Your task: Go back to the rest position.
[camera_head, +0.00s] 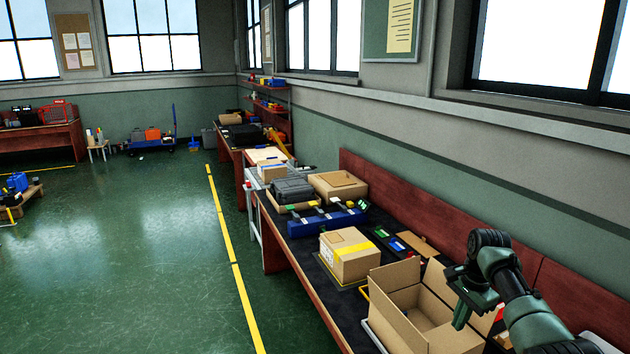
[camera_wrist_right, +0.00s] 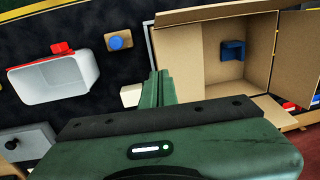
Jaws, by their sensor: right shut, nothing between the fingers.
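My right gripper (camera_head: 461,318) is at the lower right of the head view, at the right side of an open cardboard box (camera_head: 392,320). In the right wrist view the green fingers of the gripper (camera_wrist_right: 156,92) are together with nothing between them. The same open box (camera_wrist_right: 200,75) lies beyond the fingers to the right, with a small blue block (camera_wrist_right: 233,50) inside. My left gripper is not in view.
A closed carton with yellow tape (camera_head: 348,256) stands on the workbench (camera_head: 312,262) behind the open box. The wrist view shows a white container with a red cap (camera_wrist_right: 52,77) and a blue button (camera_wrist_right: 117,42).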

